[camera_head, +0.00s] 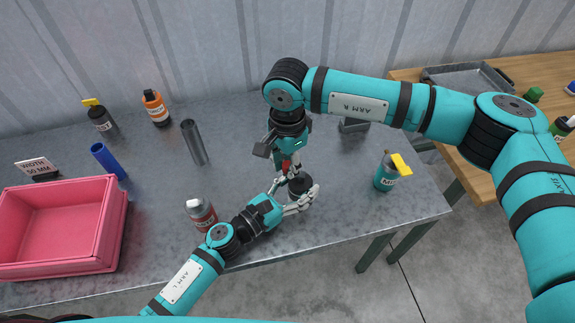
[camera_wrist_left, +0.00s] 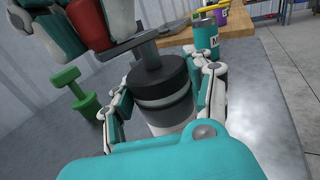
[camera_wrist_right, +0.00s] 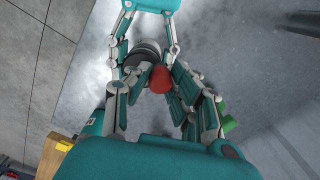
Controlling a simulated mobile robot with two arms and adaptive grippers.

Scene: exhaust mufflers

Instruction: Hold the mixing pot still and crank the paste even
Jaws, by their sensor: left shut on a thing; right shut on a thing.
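The mixing pot (camera_head: 300,187) stands upright near the table's front edge. In the left wrist view it has a black top and a pale body with a grey band (camera_wrist_left: 165,95). My left gripper (camera_head: 301,200) is shut around its sides, one finger on each side (camera_wrist_left: 162,100). A grey crank arm (camera_wrist_left: 150,42) lies across the pot's top. The crank's red knob (camera_wrist_right: 160,79) is between the fingers of my right gripper (camera_wrist_right: 150,72), which reaches down from above. In the head view the right gripper (camera_head: 286,162) partly hides knob and crank. The paste is hidden inside the pot.
A silver-and-red can (camera_head: 201,214) is close to my left arm. A pink bin (camera_head: 118,215), a grey tube (camera_head: 194,142), a blue tube (camera_head: 107,160) and bottles stand left.

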